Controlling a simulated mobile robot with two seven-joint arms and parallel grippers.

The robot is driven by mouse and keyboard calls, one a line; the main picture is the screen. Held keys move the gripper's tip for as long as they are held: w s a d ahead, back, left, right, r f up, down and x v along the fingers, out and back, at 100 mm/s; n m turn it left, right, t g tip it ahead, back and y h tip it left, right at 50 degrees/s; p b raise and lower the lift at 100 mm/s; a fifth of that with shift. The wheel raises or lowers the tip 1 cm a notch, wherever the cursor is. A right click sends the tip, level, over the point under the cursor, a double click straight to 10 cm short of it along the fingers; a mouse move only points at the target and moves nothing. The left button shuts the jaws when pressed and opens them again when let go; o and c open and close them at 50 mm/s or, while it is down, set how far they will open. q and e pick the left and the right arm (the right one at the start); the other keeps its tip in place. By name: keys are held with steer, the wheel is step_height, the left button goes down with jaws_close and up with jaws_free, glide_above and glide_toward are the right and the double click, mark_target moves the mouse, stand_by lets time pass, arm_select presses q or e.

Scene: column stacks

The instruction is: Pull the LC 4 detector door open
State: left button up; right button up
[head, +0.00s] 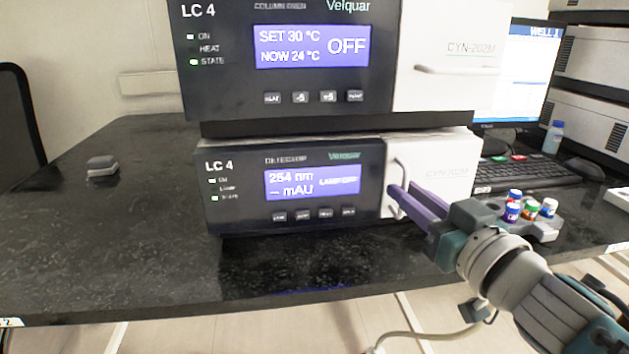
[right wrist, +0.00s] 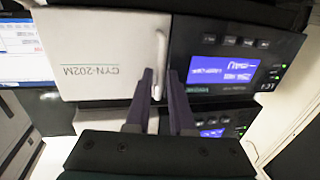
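The LC 4 detector (head: 295,190) is the lower unit of the stack, with a dark panel and a lit screen. Its white door (head: 445,160) on the right looks shut and carries an upright bar handle (head: 399,172). My right gripper (head: 403,188) is open, with its purple fingers at the handle. In the right wrist view, which is upside down, the fingers (right wrist: 163,80) stand on either side of the handle (right wrist: 160,52), apart from each other. I cannot tell whether either finger touches it. My left gripper is not in view.
The LC 4 column oven (head: 290,70) sits on top of the detector. A grey rack with several capped vials (head: 530,212), a keyboard (head: 525,172) and a monitor (head: 530,70) are to the right. A small grey object (head: 102,166) lies left; the bench around it is clear.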

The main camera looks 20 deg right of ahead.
jaws_close()
stand_by(1.0)
